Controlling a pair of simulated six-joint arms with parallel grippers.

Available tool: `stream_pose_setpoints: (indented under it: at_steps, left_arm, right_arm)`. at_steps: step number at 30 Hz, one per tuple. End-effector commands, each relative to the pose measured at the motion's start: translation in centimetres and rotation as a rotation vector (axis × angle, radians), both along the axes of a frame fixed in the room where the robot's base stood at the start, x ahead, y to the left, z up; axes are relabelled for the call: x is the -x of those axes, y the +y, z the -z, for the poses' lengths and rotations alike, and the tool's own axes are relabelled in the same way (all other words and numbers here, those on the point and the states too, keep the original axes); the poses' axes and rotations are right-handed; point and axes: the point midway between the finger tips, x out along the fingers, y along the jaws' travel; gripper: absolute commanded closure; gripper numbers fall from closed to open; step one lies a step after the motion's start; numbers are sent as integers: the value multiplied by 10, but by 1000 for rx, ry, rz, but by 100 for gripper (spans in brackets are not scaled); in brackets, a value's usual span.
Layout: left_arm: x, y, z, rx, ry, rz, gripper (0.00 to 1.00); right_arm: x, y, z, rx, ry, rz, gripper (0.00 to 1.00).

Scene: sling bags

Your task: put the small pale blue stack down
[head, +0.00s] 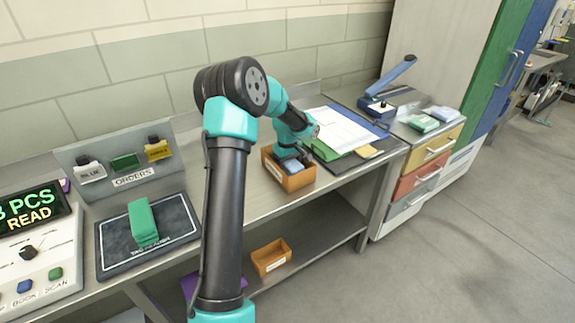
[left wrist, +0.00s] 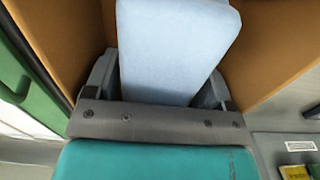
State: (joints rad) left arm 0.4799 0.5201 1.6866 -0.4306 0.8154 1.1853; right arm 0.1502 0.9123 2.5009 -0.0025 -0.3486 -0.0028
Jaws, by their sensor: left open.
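The small pale blue stack (head: 292,166) is inside the orange-brown box (head: 296,183) on the bench. In the left wrist view the stack (left wrist: 175,50) fills the middle, between the two fingers, with tan box walls on both sides. My left gripper (head: 287,156) reaches down into the box from above. Its jaws are open, with a finger on either side of the stack (left wrist: 165,95). The stack's lower part is hidden in the head view. My right gripper is not in view.
A green stack (head: 143,222) stands on a dark mat (head: 180,236) at the left. Papers and a green folder (head: 327,148) lie right of the box. A blue-handled device (head: 378,103) stands at the back right. A smaller orange box (head: 271,258) sits on the lower shelf.

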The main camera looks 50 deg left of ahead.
Motion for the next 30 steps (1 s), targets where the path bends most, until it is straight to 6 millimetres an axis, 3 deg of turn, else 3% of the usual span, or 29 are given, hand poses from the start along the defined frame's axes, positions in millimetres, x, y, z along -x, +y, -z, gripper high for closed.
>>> stream_pose_setpoints:
  at_steps: [5,21,30]
  left_arm:
    - [-1,0,-16,-2,-2,-1,24]
    - [-1,0,-108,-1,-2,0,24]
    - [0,0,-121,1,0,0,24]
  right_arm:
    - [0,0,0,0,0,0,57]
    - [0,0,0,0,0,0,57]
    - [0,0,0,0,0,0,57]
